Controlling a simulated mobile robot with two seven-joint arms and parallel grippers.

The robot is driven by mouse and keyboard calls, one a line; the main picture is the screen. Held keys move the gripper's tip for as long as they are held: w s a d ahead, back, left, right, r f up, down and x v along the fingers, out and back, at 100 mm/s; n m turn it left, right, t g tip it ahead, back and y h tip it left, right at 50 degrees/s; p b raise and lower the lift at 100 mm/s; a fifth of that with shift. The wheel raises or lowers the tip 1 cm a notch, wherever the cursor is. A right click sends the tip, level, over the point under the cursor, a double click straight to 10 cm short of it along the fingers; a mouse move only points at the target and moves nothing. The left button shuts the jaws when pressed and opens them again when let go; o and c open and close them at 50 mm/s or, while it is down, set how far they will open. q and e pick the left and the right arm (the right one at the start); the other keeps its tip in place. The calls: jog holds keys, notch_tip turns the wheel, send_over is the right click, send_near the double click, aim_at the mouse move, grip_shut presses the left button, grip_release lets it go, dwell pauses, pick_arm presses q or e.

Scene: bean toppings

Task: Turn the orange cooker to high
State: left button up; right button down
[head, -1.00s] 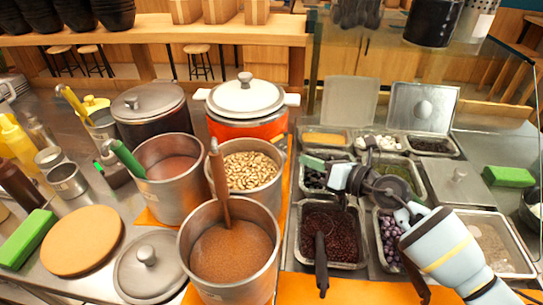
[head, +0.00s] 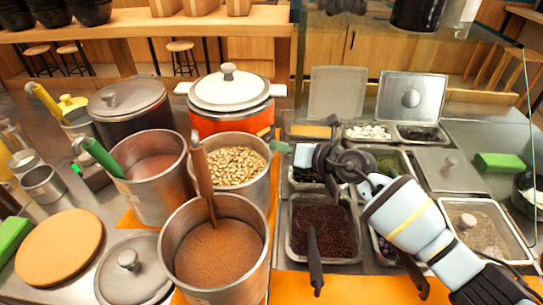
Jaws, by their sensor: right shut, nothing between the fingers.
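The orange cooker (head: 208,122) stands at the back of the counter, with a white-rimmed metal lid (head: 230,93) on it and white side handles. Its lower front is hidden by the pots before it, and I cannot make out its control. My right gripper (head: 280,147) is shut and empty, with its fingers pointing left. It is to the right of and in front of the cooker, beside the nut pot (head: 236,164) and apart from the cooker. My left gripper is not in view.
A dark lidded pot (head: 130,108) stands left of the cooker. Open pots with ladles, including a brown-filled one (head: 218,252), crowd the front. Topping trays, including one of red beans (head: 335,230), lie beneath my right arm. A glass screen stands behind the trays.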

jog(key=shift+w+a, duration=0.25)
jog(key=shift+a, duration=0.05)
jog(key=shift+s+f, duration=0.1)
jog(key=shift+f, duration=0.3)
dwell(0.6)
jog(key=shift+w+d+f, duration=0.15)
jog(key=shift+w, duration=0.05)
jog(key=shift+w+d+f, duration=0.2)
jog(key=shift+w+d, duration=0.1)
jog(key=shift+w+d+f, duration=0.2)
jog(key=shift+w+f, duration=0.05)
jog(key=shift+f, duration=0.3)
dwell(0.4)
jog(key=shift+w+r, duration=0.1)
jog(key=shift+w+d+r, duration=0.15)
jog(key=shift+r, duration=0.1)
